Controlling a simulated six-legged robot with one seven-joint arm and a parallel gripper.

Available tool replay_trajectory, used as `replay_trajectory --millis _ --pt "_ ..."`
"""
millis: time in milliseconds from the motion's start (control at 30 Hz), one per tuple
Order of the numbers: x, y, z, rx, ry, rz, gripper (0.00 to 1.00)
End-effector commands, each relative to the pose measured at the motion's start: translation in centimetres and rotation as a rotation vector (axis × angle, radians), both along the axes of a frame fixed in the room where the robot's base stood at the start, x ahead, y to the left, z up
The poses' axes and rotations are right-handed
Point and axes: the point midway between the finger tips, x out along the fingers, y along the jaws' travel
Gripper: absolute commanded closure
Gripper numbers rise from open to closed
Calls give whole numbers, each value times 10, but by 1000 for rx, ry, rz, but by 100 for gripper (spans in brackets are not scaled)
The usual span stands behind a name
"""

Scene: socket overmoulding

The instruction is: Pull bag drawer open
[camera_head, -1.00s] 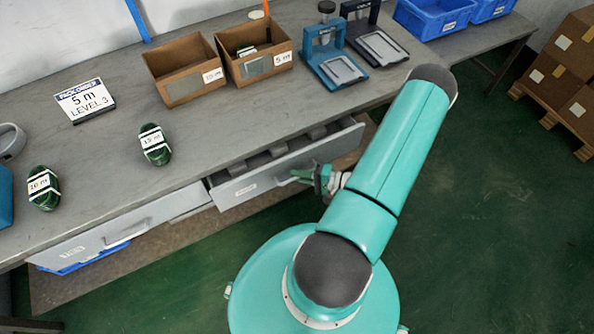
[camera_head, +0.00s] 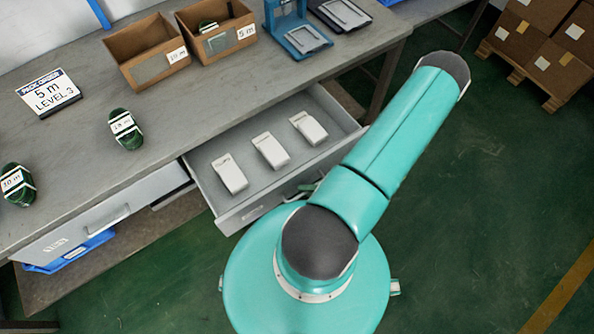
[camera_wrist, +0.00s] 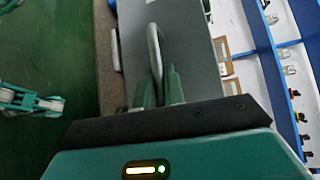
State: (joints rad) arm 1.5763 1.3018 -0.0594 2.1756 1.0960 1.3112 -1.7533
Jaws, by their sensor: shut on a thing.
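The bag drawer (camera_head: 248,212) stands well out from under the workbench, and three white packs (camera_head: 270,150) lie in a row inside it. Its front panel (camera_wrist: 190,45) also shows in the wrist view, with the curved drawer handle (camera_wrist: 153,38) on it. My gripper (camera_wrist: 159,80) is shut on the handle, its green fingers on either side of the bar. In the head view my own arm hides most of my gripper and the handle.
A second drawer (camera_head: 85,222) to the left is shut, with a blue bin (camera_head: 70,255) beneath it. The workbench (camera_head: 95,165) bears cardboard boxes, a sign and green cable coils. Open green floor (camera_head: 470,200) lies to the right; boxes on a pallet (camera_head: 540,60) stand farther back.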

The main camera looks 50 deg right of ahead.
Motion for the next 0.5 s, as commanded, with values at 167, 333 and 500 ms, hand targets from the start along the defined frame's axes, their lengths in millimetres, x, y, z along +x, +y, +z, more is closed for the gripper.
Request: replay_trajectory --millis 167,333,500 --pt "-25 7 0 1 -1 -2 100" --pt "-37 11 1 1 -1 -2 100" --pt "-40 12 1 1 -2 -1 100"
